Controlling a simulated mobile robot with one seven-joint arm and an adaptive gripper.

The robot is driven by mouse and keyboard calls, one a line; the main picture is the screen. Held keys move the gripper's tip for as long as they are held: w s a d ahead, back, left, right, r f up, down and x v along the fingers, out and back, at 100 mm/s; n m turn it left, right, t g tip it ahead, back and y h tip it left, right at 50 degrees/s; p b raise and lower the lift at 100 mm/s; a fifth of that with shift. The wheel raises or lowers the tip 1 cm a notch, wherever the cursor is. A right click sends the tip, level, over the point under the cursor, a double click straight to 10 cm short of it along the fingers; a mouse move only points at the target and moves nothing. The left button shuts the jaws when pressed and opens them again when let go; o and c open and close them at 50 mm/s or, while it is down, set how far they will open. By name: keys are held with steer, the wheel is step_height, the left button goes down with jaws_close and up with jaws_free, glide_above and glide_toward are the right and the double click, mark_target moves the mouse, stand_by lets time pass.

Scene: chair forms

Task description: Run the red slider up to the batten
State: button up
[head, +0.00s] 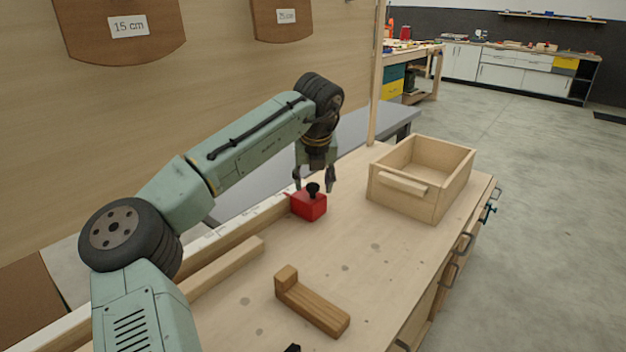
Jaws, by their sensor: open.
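The red slider (309,206) is a red block with a black knob on top. It sits on the workbench against the pale rail with a white scale strip (261,216) along the bench's back edge. My gripper (314,184) points down at the slider, its two fingers apart, one to each side of the knob in the picture. I cannot tell whether they are level with the knob or behind it; no contact shows. A light wooden bar (222,268), likely the batten, lies along the rail, nearer the camera and left of the slider, with a gap between them.
An open wooden box (448,192) stands right of the slider. An L-shaped wooden piece (315,306) lies at the front of the bench (377,270). A small dark object (292,348) shows at the bottom edge. The bench between box and L-piece is clear.

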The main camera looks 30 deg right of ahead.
steer(key=shift+w+f, duration=0.15)
steer(key=shift+f, duration=0.2)
steer(key=shift+c, duration=0.3)
jaws_close()
stand_by(0.5)
